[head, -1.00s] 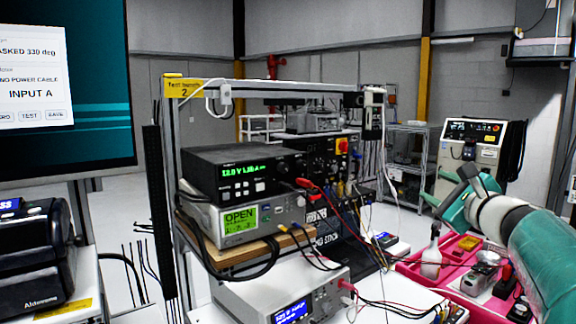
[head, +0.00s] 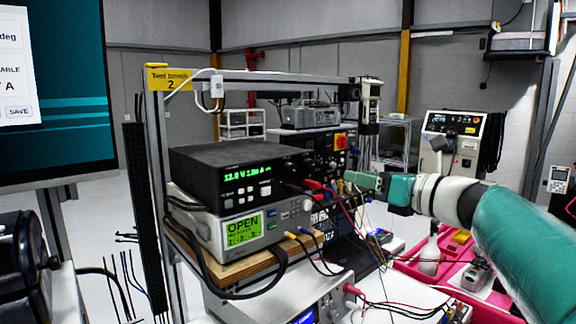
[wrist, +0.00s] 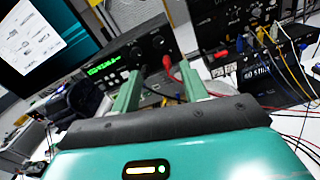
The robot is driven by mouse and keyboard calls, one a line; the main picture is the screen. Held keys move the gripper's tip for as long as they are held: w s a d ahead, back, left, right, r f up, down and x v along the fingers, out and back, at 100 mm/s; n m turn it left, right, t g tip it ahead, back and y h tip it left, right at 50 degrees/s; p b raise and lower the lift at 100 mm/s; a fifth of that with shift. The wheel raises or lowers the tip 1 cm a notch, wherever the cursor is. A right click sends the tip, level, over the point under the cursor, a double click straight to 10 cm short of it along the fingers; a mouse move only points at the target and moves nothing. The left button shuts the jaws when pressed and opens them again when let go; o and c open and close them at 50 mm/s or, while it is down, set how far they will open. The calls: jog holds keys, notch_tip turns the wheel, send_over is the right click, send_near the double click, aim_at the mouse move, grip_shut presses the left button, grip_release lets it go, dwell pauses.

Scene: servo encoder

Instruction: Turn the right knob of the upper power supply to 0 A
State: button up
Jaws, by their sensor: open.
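The upper power supply (head: 235,172) is a black box with a lit green display, stacked on a grey instrument with a green "OPEN" screen. It also shows in the wrist view (wrist: 112,58), tilted, with dark round knobs near its right end. The right knob (wrist: 158,43) is beyond the space between my fingertips; in the head view the knobs are too dark to make out well. My gripper (head: 362,181) is right of the supply's front. In the wrist view my gripper (wrist: 158,70) has its two green fingers apart, with nothing between them, and no contact with the knob shows.
Red and black leads (head: 318,186) plug in below the supply's right end, close to my gripper. A wooden shelf (head: 235,262) carries the stack inside a metal frame (head: 155,130). A pink tray (head: 405,266) lies below my arm. A monitor (head: 60,100) stands at left.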

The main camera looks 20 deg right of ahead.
aim_at(311, 165)
jog(key=x, duration=1.3)
jog(key=shift+s+a+r, duration=0.1)
jog(key=shift+a, duration=0.05)
grip_shut()
